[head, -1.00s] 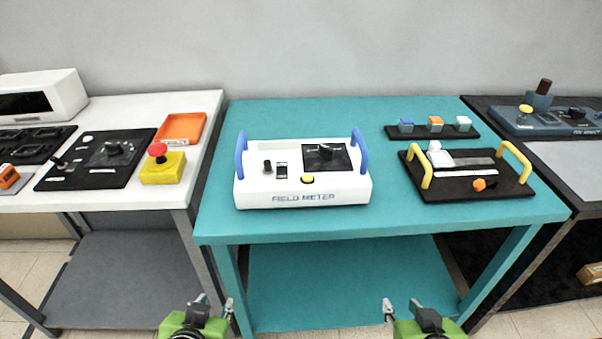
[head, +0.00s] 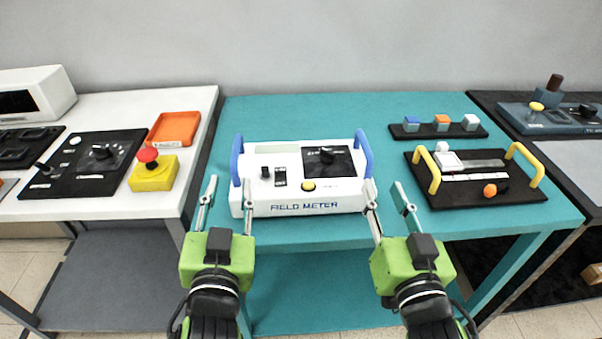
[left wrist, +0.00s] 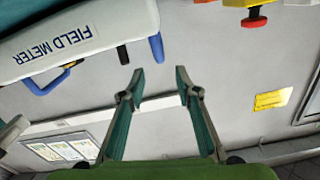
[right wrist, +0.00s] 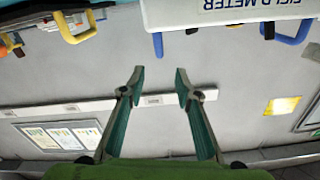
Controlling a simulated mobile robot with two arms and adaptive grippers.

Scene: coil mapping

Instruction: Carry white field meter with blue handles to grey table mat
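The white field meter (head: 300,205) stands on the teal table, with a blue handle (head: 237,160) at its left end and another (head: 365,152) at its right end. It also shows at the upper left of the left wrist view (left wrist: 80,35) and at the top of the right wrist view (right wrist: 215,10). My left gripper (head: 228,190) is open and empty near the meter's front left corner. My right gripper (head: 386,190) is open and empty near its front right corner. Neither holds a handle. A grey mat (head: 575,157) lies on the dark table at the right, partly cut off.
A black tray with yellow handles (head: 475,195) and a black strip with small cubes (head: 440,130) are on the teal table (head: 290,108), right of the meter. The left table holds a yellow box with a red button (head: 153,175). A blue-grey device (head: 545,118) stands behind the mat.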

